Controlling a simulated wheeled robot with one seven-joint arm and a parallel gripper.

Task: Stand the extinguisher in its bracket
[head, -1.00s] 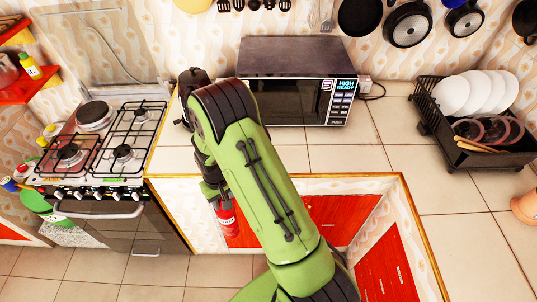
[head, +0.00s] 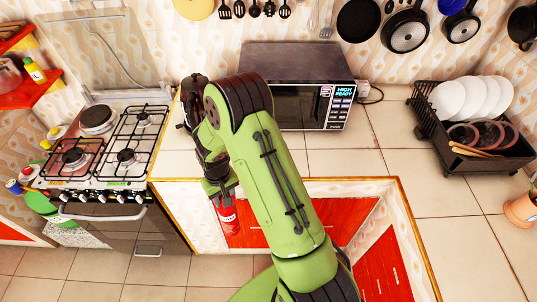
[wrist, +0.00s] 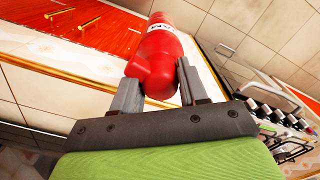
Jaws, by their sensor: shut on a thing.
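The red extinguisher (head: 228,217) hangs below my gripper (head: 219,188) in the head view, in front of the cabinet wall below the counter's front edge. In the wrist view the extinguisher (wrist: 164,55) sits between the two grey fingers of my gripper (wrist: 158,88), which are shut on it. Its white label shows towards the far end. I cannot make out the bracket in either view; my arm covers part of the cabinet front.
The stove (head: 110,150) stands to the left of the gripper. The microwave (head: 310,85) is on the counter behind my arm, and a dish rack (head: 480,160) is at the right. Red cabinet doors (head: 340,215) lie below the counter. Pans (head: 405,28) hang on the back wall.

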